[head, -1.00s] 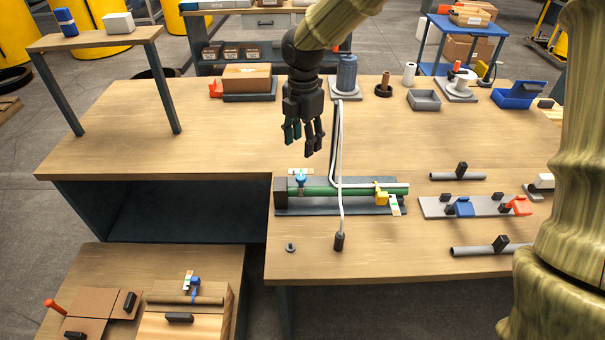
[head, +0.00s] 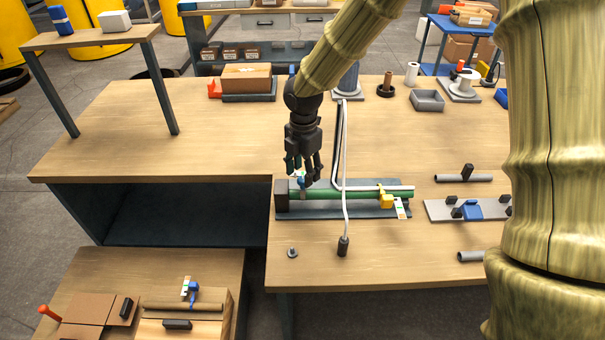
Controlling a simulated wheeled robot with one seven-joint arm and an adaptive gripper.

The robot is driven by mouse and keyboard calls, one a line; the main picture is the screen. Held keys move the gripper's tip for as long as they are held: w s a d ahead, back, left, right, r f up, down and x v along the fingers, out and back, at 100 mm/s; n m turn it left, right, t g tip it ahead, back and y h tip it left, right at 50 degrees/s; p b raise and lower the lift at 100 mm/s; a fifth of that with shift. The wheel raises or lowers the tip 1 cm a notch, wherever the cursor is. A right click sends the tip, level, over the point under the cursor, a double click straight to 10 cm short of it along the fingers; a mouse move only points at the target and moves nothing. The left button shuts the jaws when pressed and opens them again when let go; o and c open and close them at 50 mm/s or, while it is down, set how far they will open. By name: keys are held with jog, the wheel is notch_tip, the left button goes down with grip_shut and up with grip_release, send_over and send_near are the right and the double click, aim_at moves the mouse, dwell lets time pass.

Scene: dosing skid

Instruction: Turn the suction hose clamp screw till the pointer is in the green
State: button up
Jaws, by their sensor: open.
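A green hose (head: 350,194) lies along a dark base plate on the bench, with a dark block at its left end. A blue clamp screw (head: 300,182) sits near the hose's left end. A yellow clamp (head: 386,199) sits near its right end, beside a small white scale plate (head: 402,208). I cannot tell which clamp is the suction one. My gripper (head: 304,178) is open and points down at the blue screw, with its fingers around or just in front of it. Contact is unclear. The fingers hide most of the blue clamp's scale and pointer.
A pale cable (head: 344,140) crosses the hose right of my gripper and ends at a dark plug (head: 343,246). A grey plate with a blue clamp (head: 472,209) lies further right. The bench left of the gripper is clear.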

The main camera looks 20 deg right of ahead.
aim_at(303, 183)
jog(key=shift+f, duration=1.2)
jog(key=c, duration=1)
